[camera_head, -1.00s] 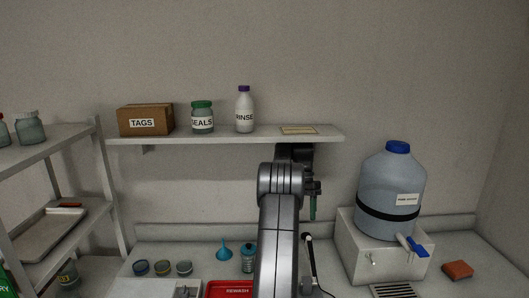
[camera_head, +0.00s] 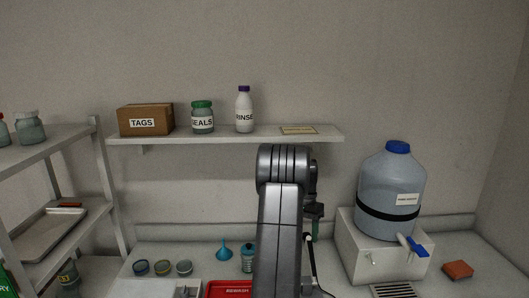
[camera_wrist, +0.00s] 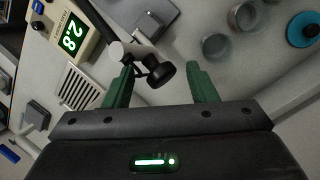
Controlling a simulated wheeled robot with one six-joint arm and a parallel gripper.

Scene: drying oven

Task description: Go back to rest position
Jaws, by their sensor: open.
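My gripper (camera_wrist: 160,88) shows in the wrist view with its two green fingers spread apart and nothing between them. Below it are the bench and a black-and-white jointed fixture (camera_wrist: 145,62), which appears between and beyond the fingers; whether it is near them in depth I cannot tell. In the head view my arm rises in front of the bench, and the gripper is mostly hidden behind it, with a bit of green at its right side.
A wall shelf (camera_head: 220,138) holds a TAGS box (camera_head: 146,120), a SEALS jar (camera_head: 202,117) and a RINSE bottle (camera_head: 244,110). A water jug (camera_head: 389,185) stands at right, a rack (camera_head: 105,180) at left. A red REWASH tray (camera_head: 225,291) and a blue funnel (camera_head: 224,250) are on the bench.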

